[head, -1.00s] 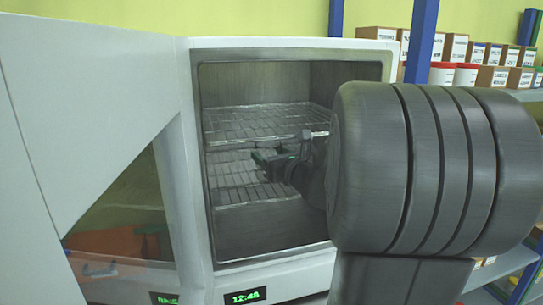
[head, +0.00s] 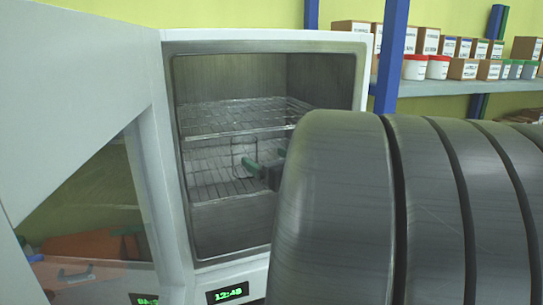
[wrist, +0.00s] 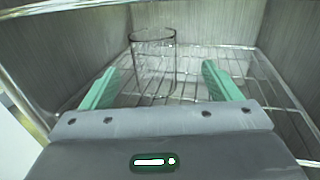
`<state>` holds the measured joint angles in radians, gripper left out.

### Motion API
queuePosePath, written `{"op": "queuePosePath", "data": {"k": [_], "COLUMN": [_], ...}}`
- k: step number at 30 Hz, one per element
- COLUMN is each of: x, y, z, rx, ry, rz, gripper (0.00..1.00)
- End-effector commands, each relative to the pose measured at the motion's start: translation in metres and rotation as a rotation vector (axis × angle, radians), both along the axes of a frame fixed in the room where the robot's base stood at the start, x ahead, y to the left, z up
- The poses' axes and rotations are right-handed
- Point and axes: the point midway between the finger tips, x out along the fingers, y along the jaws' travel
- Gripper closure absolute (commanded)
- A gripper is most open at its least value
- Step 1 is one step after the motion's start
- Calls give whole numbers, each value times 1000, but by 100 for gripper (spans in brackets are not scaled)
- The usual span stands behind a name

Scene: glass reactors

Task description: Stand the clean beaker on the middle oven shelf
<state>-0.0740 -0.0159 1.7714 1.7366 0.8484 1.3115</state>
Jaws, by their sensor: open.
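The clear glass beaker (head: 244,150) stands upright on the lower of the two wire racks (head: 213,190) visible in the oven (head: 190,255). In the wrist view the beaker (wrist: 153,62) stands on the wire rack (wrist: 190,88), near the back wall. My gripper (head: 267,158) is inside the oven chamber, between the two racks. In the wrist view my gripper (wrist: 160,70) has its green fingers wide apart and nothing held between them. The beaker is just beyond the fingertips, apart from them. My own arm hides the right side of the chamber in the head view.
The upper rack (head: 235,117) is bare and lies above my gripper. The open oven door (head: 85,120) stands to the left. Wall shelves (head: 455,88) with boxes and tubs are at the right. The chamber side walls flank my gripper.

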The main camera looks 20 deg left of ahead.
Motion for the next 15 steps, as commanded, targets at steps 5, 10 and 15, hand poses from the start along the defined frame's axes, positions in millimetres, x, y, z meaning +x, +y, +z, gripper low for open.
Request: {"op": "queuePosePath", "data": {"k": [5, 10, 15], "x": [-14, -19, -20], "y": [-19, -25, -25], "z": [0, 0, 0], "rx": [0, 0, 0], "ry": [-1, 0, 1], "rz": [-2, 0, 1], "gripper": [17, 17, 17]}}
